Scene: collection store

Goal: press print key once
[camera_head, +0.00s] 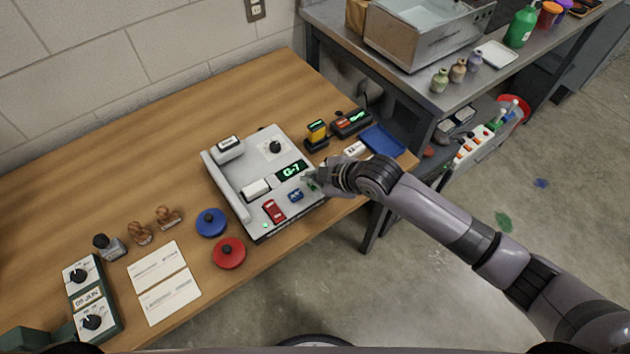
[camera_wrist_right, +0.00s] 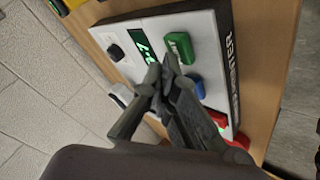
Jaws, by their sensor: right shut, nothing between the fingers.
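A pale grey machine (camera_head: 228,178) sits on the wooden table, its display (camera_head: 292,170) showing green characters like "G-7". A green key (camera_wrist_right: 180,48) with a pale label, too small to read, shows in the right wrist view. In the head view it is mostly hidden behind my right gripper (camera_head: 312,181). A blue key (camera_head: 295,195) and a red key (camera_head: 273,211) lie nearer the front edge. My right gripper is shut and empty; in the wrist view its fingertips (camera_wrist_right: 163,72) appear beside the green key, over the panel. I cannot tell whether they touch. My left gripper is not in view.
A yellow-and-black stamp (camera_head: 317,134), a small black display box (camera_head: 351,123) and a blue tray (camera_head: 382,141) stand behind the machine at right. Blue (camera_head: 211,222) and red (camera_head: 229,252) round pads lie left of it. A metal bench (camera_head: 400,85) adjoins at right.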

